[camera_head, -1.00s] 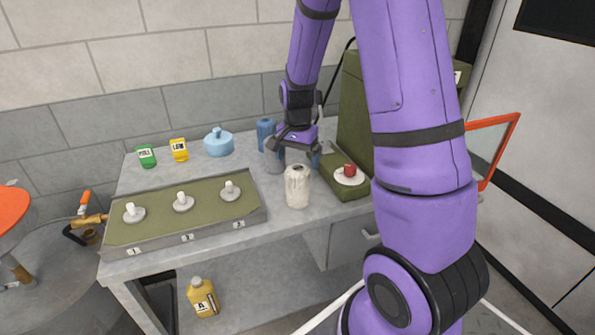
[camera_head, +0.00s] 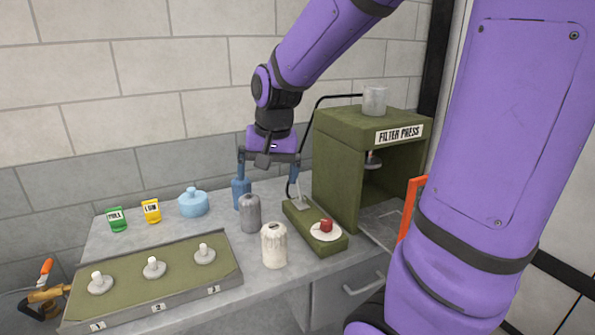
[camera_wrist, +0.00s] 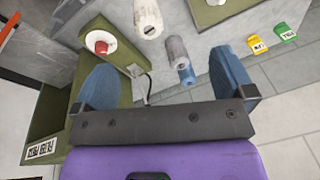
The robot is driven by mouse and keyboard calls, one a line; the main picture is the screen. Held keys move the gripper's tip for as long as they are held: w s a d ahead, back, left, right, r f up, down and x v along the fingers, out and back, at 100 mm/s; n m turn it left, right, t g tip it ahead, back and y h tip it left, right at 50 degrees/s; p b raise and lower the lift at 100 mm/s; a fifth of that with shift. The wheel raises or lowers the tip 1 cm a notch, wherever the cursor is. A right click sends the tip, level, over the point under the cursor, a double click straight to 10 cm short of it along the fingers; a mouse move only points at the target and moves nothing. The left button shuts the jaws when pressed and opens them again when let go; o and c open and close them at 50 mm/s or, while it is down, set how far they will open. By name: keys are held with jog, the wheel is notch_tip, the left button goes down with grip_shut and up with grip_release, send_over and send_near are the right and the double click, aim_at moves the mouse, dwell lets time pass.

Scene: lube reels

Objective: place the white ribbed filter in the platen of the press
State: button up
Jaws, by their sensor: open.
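The white ribbed filter (camera_head: 274,246) stands upright on the grey bench, in front of a grey cylinder. It also shows in the wrist view at the top (camera_wrist: 147,17). The filter press (camera_head: 335,150) is an olive green box with an open front at the back right of the bench. Inside its opening a round metal part (camera_head: 373,161) hangs on a stem; the platen below is mostly hidden. My gripper (camera_head: 268,180) is open and empty, pointing down above the bench, behind and above the white filter. In the wrist view its blue-grey fingers (camera_wrist: 168,85) are spread wide.
A grey cylinder (camera_head: 250,214) and a blue one (camera_head: 241,195) stand near the white filter. A green block (camera_head: 300,212) with a red knob (camera_head: 326,226) lies before the press. A tray with pegs (camera_head: 150,288) fills the front left. A pale cylinder (camera_head: 375,100) stands atop the press.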

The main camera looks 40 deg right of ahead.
jog(key=s+a+r+n+t, duration=0.1)
jog(key=s+a+r+n, duration=0.25)
jog(key=s, duration=0.45)
jog(key=s+a+r+n+t, duration=0.2)
jog(key=s+r+n, duration=0.2)
jog(key=s, duration=0.3)
jog(key=g, duration=0.5)
send_over(277, 227)
jog(key=shift+m, duration=0.35)
jog(key=f, duration=2.2)
jog(key=shift+s+a, duration=0.1)
jog(key=shift+a, duration=0.1)
notch_tip(277, 227, down, 6)
jog(key=shift+d+r, duration=0.1)
jog(key=shift+w+f, duration=0.15)
jog(key=shift+f, duration=1.2)
jog(key=shift+w+f, duration=0.1)
jog(key=shift+f, duration=1.25)
